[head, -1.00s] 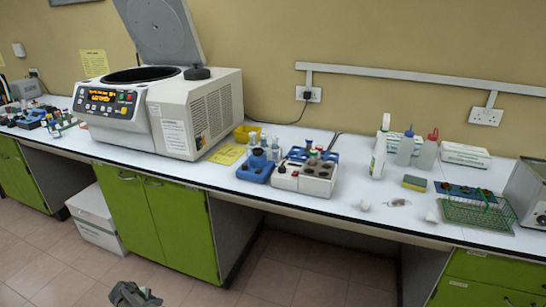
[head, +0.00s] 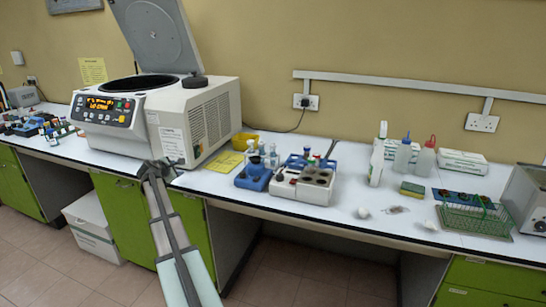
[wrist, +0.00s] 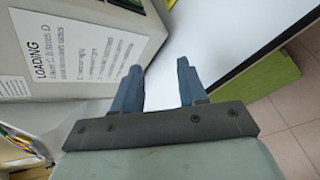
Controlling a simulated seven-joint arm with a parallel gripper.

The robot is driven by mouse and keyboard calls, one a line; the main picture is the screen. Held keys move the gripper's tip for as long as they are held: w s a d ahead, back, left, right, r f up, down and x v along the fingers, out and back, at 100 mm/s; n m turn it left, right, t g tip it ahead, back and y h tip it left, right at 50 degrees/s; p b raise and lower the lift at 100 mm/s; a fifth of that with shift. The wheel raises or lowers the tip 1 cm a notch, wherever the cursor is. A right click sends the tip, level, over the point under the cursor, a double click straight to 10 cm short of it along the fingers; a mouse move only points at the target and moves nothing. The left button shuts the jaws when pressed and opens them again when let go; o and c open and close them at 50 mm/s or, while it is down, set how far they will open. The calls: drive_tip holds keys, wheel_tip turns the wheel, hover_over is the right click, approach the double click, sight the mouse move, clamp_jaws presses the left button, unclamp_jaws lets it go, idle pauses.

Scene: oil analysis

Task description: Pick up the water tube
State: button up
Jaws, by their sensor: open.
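I cannot tell which one is the water tube. My gripper (head: 157,168) is at the bench's front edge, left of both racks and in front of the centrifuge. In the wrist view my gripper (wrist: 157,70) is open, with nothing between its blue fingers. No tube shows in that view.
A large centrifuge (head: 205,115) with its lid up stands close by my gripper. Bottles (head: 425,160), a sponge (head: 412,189) and a green wire basket (head: 470,219) are at the right.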

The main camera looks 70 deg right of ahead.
drive_tip(key=s+d+r+m, duration=0.1)
drive_tip(key=s+d+r, duration=0.2)
drive_tip(key=d+r, duration=0.25)
drive_tip(key=m+g+y, duration=0.2)
drive_tip(key=m+y, duration=0.6)
drive_tip(key=m, duration=1.6)
approach(273, 144)
drive_tip(key=x, duration=1.2)
drive_tip(key=c, duration=0.6)
